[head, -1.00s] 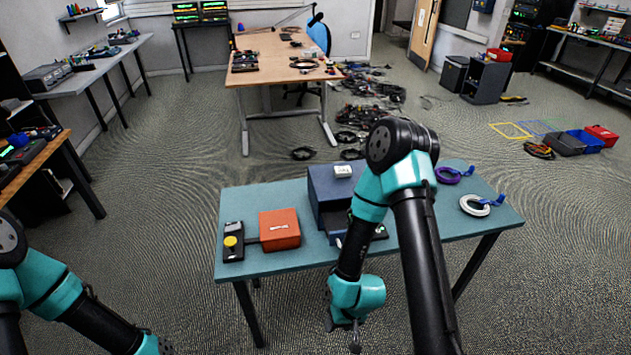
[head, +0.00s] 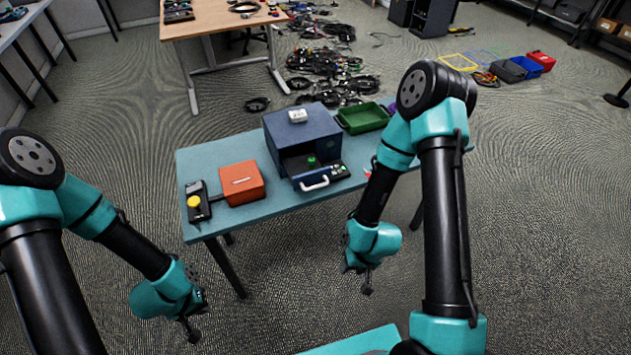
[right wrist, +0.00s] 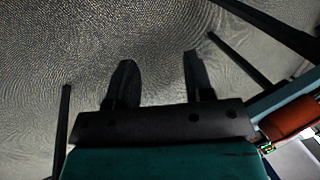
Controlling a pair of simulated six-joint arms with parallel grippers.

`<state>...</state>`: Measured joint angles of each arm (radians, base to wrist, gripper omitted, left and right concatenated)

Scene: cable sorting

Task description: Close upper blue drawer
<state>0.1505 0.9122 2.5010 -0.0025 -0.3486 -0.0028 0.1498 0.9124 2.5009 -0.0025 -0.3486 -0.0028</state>
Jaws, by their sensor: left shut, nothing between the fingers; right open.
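The blue drawer cabinet (head: 285,126) stands on the teal table in the head view. A drawer with a white handle (head: 315,184) is pulled out at its front, and a small green thing (head: 311,160) shows inside it. I cannot tell for certain whether this is the upper drawer. My left gripper (head: 193,322) is shut and empty, low in front of the table and well apart from the cabinet. My right gripper (head: 359,279) is open and empty, below and in front of the drawer; its spread fingers show in the right wrist view (right wrist: 160,82).
An orange box (head: 241,183) and a black device with a yellow button (head: 196,203) stand left of the cabinet. A green tray (head: 362,118) lies to its right. Another teal surface (head: 355,342) shows at the bottom edge. Open floor lies before the table.

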